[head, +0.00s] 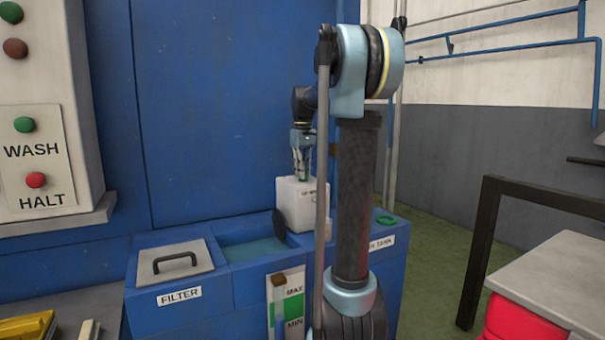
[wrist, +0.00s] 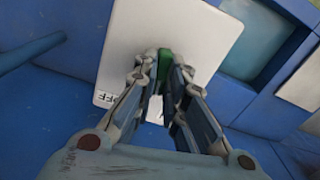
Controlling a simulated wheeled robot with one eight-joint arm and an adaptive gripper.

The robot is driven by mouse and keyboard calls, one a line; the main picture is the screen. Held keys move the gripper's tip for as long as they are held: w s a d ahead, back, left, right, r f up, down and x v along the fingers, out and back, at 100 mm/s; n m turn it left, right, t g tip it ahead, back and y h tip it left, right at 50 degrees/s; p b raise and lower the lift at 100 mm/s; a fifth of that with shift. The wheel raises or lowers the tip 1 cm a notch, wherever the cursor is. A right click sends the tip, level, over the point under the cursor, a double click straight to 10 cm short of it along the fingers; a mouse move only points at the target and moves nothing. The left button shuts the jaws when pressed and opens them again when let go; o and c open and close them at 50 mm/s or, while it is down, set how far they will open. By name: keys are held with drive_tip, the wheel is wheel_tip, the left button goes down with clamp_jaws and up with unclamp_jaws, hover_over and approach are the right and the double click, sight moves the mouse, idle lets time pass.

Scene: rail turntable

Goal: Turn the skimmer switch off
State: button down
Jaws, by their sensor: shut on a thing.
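The skimmer switch is a white box (head: 293,213) standing on the blue tank unit, beside the open water section. It also shows in the wrist view (wrist: 205,35), with a green switch piece (wrist: 165,57) on its top face and a label ending in "FF" (wrist: 105,97) near one edge. My gripper (head: 302,176) points down onto the top of the box. In the wrist view my gripper (wrist: 163,73) has its fingers on both sides of the green piece and is shut on it. The fingers hide much of the piece, so its exact position is unclear.
A FILTER lid (head: 175,266) with a black handle lies left of the water (head: 255,252). A MAX/MIN level gauge (head: 287,300) is in front. The WASH/HALT panel (head: 40,160) is at the left. A dark frame (head: 480,250) and a pale-topped table (head: 560,275) stand at the right.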

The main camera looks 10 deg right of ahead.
drive_tip(key=m, duration=0.4)
drive_tip(key=shift+w+d, duration=0.1)
drive_tip(key=shift+d, duration=0.05)
drive_tip(key=shift+m, duration=1.8)
drive_tip(key=c, duration=1.7)
unclamp_jaws()
drive_tip(key=shift+o, duration=0.2)
wheel_tip(320, 180, up, 12)
